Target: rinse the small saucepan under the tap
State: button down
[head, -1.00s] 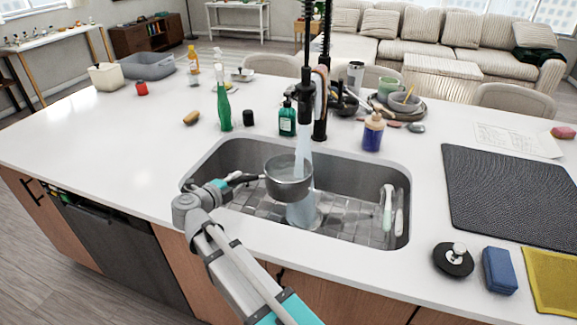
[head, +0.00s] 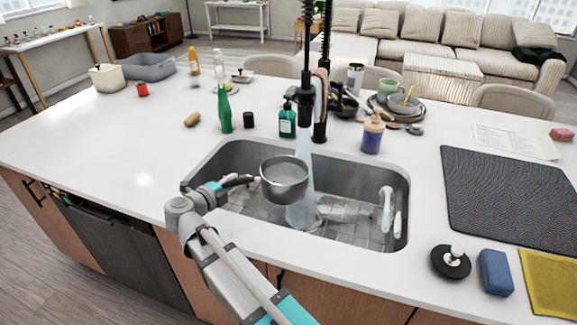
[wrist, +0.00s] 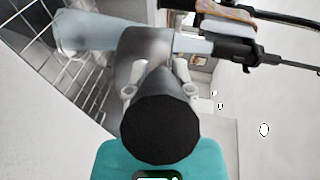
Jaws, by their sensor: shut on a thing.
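The small metal saucepan (head: 284,184) is held above the sink (head: 350,160), roughly level, with what looks like water inside. My gripper (head: 226,186) is shut on its dark handle, left of the pan. In the wrist view the handle's black end (wrist: 160,118) fills the middle, and the pan's grey side (wrist: 145,48) shows partly behind it. The black tap (head: 307,100) is running. Its water stream (head: 304,150) comes down at the pan's right rim and shows past it to the sink floor. I cannot tell whether any still enters the pan.
A white-handled brush (head: 386,208) stands at the sink's right wall. A green soap bottle (head: 287,122) and a blue pump bottle (head: 372,136) stand behind the sink. A black stopper (head: 451,262) and blue sponge (head: 496,272) lie at right.

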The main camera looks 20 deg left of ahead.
jog(key=s+r+p, duration=0.1)
jog(key=s+a+r+p, duration=0.1)
jog(key=shift+s+r, duration=0.25)
jog(key=shift+s, duration=0.15)
dwell(0.7)
jog(key=shift+s, duration=0.15)
dwell(0.3)
